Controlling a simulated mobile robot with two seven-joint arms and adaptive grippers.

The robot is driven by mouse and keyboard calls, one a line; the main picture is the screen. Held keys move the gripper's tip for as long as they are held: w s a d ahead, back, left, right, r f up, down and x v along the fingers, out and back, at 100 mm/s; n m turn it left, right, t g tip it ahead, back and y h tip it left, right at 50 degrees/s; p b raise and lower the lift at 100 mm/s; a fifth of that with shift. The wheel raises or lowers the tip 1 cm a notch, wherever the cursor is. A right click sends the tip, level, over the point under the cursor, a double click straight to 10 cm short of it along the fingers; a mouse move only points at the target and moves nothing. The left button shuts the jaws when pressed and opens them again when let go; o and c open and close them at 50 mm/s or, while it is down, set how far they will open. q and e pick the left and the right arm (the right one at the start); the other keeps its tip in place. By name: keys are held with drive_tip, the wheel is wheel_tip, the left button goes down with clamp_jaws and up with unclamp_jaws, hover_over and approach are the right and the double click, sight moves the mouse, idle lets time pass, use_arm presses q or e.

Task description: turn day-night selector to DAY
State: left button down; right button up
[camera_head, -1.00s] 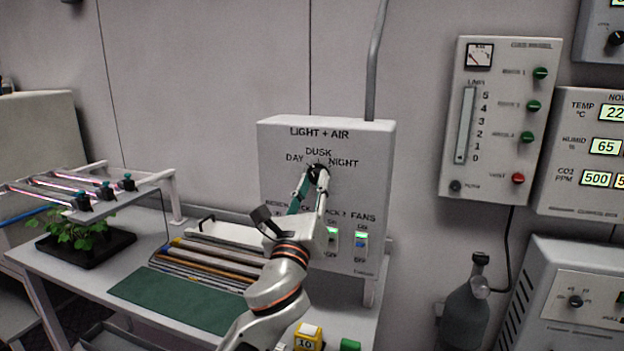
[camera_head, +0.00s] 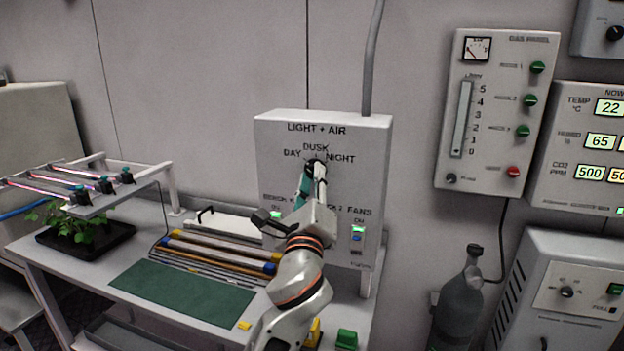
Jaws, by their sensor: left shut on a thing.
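The day-night selector (camera_head: 315,164) is a dark round knob on the grey LIGHT + AIR box (camera_head: 275,128). DAY is printed to its left, DUSK above it and NIGHT to its right. My left gripper (camera_head: 314,168) is shut on the knob, with its fingers reaching up to it from below. The fingers cover much of the knob, so I cannot tell which label its pointer faces. My right gripper is not in view.
The bench holds a green mat (camera_head: 183,294), several rods and a black tray with a plant (camera_head: 72,231) under a lamp rack. A gas panel (camera_head: 491,115) hangs at right above a grey bottle (camera_head: 459,305). Switches sit below the selector, partly behind my arm.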

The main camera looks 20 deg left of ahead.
use_arm(q)
drive_tip(key=c, duration=1.8)
unclamp_jaws()
drive_tip(key=shift+s+f, duration=0.1)
drive_tip(key=v, duration=1.1)
drive_tip(key=shift+s+d+f, duration=0.1)
drive_tip(key=shift+s+d, duration=0.05)
drive_tip(key=shift+s, duration=0.25)
